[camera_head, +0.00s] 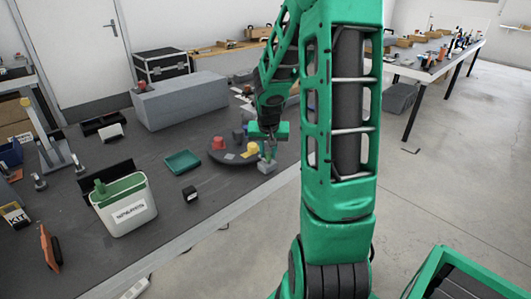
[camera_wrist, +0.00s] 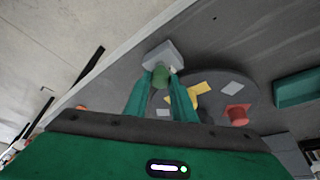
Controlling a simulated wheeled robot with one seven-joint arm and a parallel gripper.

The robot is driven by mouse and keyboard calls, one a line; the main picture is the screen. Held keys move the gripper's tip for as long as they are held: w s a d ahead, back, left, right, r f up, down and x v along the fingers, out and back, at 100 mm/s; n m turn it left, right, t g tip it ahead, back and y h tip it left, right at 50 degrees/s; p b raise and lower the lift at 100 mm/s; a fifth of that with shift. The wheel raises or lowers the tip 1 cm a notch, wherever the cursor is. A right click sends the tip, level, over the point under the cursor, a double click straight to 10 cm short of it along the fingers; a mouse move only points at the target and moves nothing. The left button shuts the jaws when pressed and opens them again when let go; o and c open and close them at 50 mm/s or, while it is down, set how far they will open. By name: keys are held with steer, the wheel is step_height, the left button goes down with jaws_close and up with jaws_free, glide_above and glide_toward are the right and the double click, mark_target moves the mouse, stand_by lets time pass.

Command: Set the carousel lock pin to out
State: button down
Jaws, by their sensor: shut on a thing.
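The carousel (camera_head: 228,161) is a dark round disc near the table's front edge, also in the wrist view (camera_wrist: 222,112). It carries a red piece (camera_head: 218,143), a yellow piece (camera_head: 252,148) and a grey one (camera_head: 239,135). A light grey block (camera_head: 267,168) sits at its rim, also in the wrist view (camera_wrist: 166,51). The green lock pin (camera_wrist: 160,73) stands on this block. My gripper (camera_wrist: 163,82) is shut on the pin, one finger on each side. In the head view my gripper (camera_head: 267,149) is above the block. The pin's lower end is hidden.
A green tray (camera_head: 183,162), a small black box (camera_head: 190,193) and a bin marked SPARES (camera_head: 127,210) stand left of the carousel. A long grey block (camera_head: 181,103) lies behind. Bare table lies between tray and carousel. The table's front edge is close to the grey block.

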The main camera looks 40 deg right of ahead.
steer(key=shift+s, duration=1.55)
steer(key=c, duration=1.5)
jaws_free()
steer(key=shift+s+a, duration=0.1)
steer(key=shift+r, duration=0.1)
steer(key=shift+r, duration=0.25)
steer(key=v, duration=1)
steer(key=shift+a, duration=0.1)
